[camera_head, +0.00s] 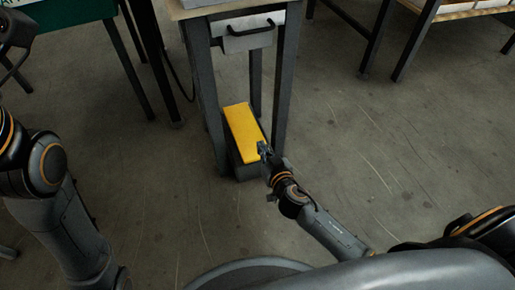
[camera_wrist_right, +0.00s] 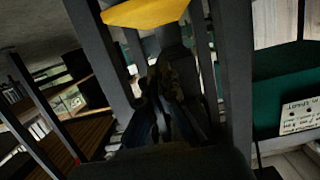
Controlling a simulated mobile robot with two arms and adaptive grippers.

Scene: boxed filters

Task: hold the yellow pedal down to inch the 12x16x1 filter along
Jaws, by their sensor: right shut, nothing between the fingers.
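The yellow pedal (camera_head: 243,132) is a long sloped plate on a dark base, on the floor between the legs of a small stand. It also shows at the top of the right wrist view (camera_wrist_right: 145,12). My right gripper (camera_head: 263,149) is at the pedal's near right corner, shut and empty. Its dark fingers show in the right wrist view (camera_wrist_right: 163,85), below the pedal in the picture. I cannot tell whether they touch the pedal or whether it is pressed. My left arm is at the left edge, and its fingers do not show. I cannot make out the 12x16x1 filter.
The stand (camera_head: 201,88) has grey legs and a panel with a black handle (camera_head: 250,28). A green-sided table (camera_head: 70,12) is at the upper left and a dark-framed rack (camera_head: 425,35) at the upper right. The concrete floor (camera_head: 370,140) on the right is clear.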

